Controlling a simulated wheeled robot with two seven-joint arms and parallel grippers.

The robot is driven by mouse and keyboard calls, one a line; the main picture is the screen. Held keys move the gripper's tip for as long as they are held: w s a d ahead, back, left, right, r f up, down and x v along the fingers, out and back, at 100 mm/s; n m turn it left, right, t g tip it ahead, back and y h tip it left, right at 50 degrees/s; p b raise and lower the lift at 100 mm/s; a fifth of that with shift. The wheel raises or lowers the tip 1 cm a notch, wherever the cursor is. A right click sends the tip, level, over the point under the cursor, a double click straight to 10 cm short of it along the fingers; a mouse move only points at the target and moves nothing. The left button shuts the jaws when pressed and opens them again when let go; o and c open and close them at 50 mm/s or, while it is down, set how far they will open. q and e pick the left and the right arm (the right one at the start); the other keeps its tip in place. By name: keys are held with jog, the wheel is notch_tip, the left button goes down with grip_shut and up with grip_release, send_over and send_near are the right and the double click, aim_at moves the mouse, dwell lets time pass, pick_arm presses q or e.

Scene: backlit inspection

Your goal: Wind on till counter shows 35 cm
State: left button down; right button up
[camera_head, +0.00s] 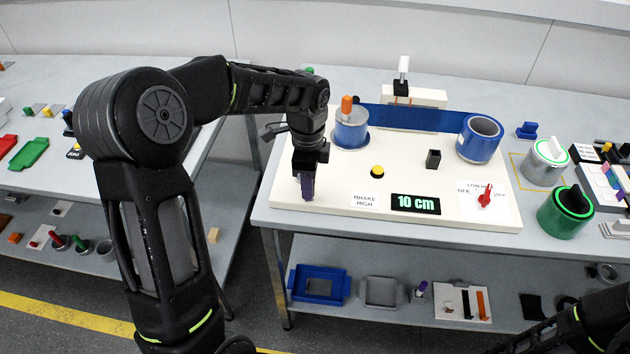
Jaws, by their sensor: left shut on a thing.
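The counter (415,204) on the white winding board (330,208) reads 10 cm. A blue band (418,118) runs between the left reel (351,133), with an orange knob (347,105) on top, and the right blue reel (479,140). A red pointer knob (486,196) sits on a dial plate at the right. My right arm shows at the lower right, its gripper out of frame.
A yellow button (377,171), a small black block (433,159) and a "BRAKE HIGH" label (365,200) are on the board. Blue and grey trays lie on the shelf below.

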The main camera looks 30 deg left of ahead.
pick_arm(q)
jog(key=shift+a, duration=0.1)
jog(key=shift+s+a, duration=0.35)
jog(key=shift+a, duration=0.4)
jog(key=shift+s+a, duration=0.35)
jog(key=shift+a, duration=0.4)
jog(key=shift+a+p, duration=0.45)
jog(key=shift+a, duration=1.2)
jog(key=shift+w+a, duration=0.1)
